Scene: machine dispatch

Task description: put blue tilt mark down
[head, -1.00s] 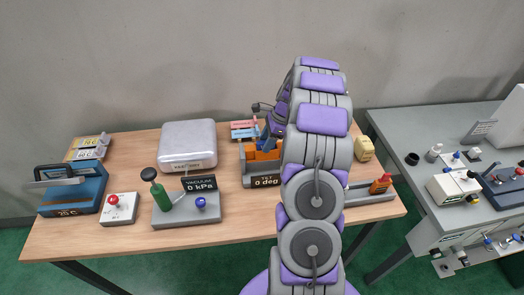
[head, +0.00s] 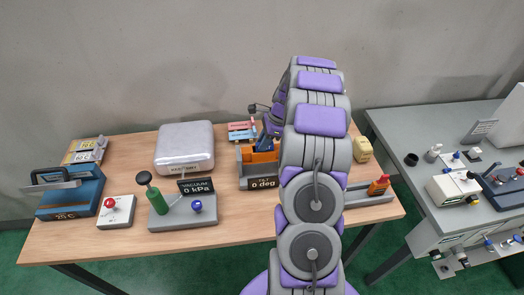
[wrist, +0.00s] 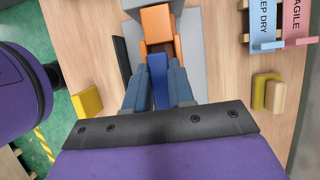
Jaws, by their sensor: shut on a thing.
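The blue tilt mark (wrist: 158,82) is a narrow blue block between the fingers of my gripper (wrist: 159,70) in the wrist view. The fingers are shut on it. Its far end is at the orange cradle (wrist: 158,25) of the tilt unit; I cannot tell whether they touch. In the head view, the tilt unit (head: 262,183) stands on the wooden table with a display reading "TILT 0 deg". My arm hides its right part and most of my gripper.
Pink and blue labels (head: 241,126) on small stands lie behind the tilt unit. A vacuum unit (head: 184,222), a silver case (head: 185,147) and a red-button box (head: 115,212) are to the left. A yellow block (wrist: 87,102) is left of my gripper in the wrist view.

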